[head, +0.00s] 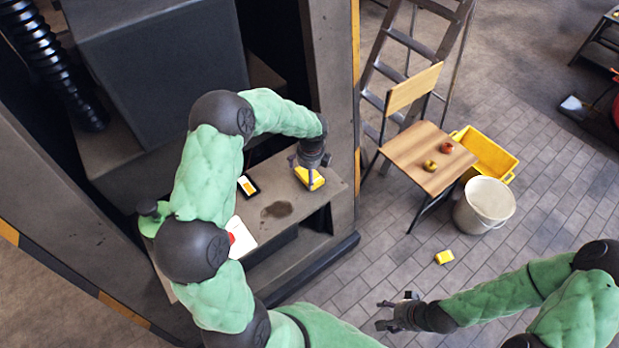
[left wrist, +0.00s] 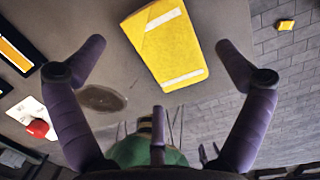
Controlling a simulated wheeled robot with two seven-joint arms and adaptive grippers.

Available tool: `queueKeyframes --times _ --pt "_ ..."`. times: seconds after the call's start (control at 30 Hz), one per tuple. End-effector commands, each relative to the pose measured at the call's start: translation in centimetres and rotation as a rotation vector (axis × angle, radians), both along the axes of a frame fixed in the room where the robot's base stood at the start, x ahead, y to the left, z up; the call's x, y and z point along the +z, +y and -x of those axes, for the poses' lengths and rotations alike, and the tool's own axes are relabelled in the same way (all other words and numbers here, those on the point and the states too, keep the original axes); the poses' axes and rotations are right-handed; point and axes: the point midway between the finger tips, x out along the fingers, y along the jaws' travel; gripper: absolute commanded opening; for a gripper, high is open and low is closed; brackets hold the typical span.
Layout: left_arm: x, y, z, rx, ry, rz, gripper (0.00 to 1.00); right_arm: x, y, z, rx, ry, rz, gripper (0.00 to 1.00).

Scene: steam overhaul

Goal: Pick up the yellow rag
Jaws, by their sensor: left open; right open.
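The yellow rag (head: 309,178) lies folded, with pale stripes, on the grey ledge of the machine. In the left wrist view the rag (left wrist: 165,47) lies ahead of and between the spread fingers. My left gripper (head: 312,165) is open just above the rag and partly covers it in the head view; in the left wrist view its fingers (left wrist: 160,62) are wide apart, with nothing held. Whether a finger touches the rag cannot be told. My right gripper (head: 381,314) is open and empty over the tiled floor at the lower right.
A tablet-like card (head: 248,187), a dark stain and a white sheet with a red item share the ledge. Another yellow piece (head: 445,257) lies on the floor. A chair (head: 418,155) bearing two fruits, a white bucket (head: 484,205), a yellow crate (head: 487,155) and a ladder stand right.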

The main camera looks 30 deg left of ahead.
Motion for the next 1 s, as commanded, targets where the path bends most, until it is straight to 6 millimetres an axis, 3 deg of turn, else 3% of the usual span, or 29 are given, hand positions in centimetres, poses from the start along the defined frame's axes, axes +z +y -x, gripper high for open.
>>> queueKeyframes --times 0.03,0.2,0.43,0.47,0.6,0.63,1.0 --pt "-1.1 0.2 0.1 0.001 0.001 0.001 1.0 -0.6 0.0 0.0 0.0 0.0 0.0 0.64" --pt "-3.0 0.4 0.0 0.0 0.001 0.001 1.0 -1.1 0.0 0.0 0.0 0.0 0.0 0.64" --pt "-3.0 0.4 -0.1 0.0 -0.001 0.0 1.0 -1.0 0.0 0.0 0.0 0.0 0.0 0.64" --pt "-3.0 0.4 -0.1 0.0 -0.001 0.0 0.94 -1.0 0.0 0.0 0.0 0.0 0.0 0.64" --pt "-3.0 0.4 -0.1 0.0 -0.001 0.0 0.55 -1.0 0.0 0.0 0.0 0.0 0.0 0.64" --pt "-3.0 0.4 -0.1 0.0 -0.001 0.0 0.49 -1.0 0.0 0.0 0.0 0.0 0.0 0.64" --pt "-3.0 0.4 0.0 0.0 0.0 0.001 0.49 -1.0 0.0 0.0 0.0 0.0 0.0 0.64"
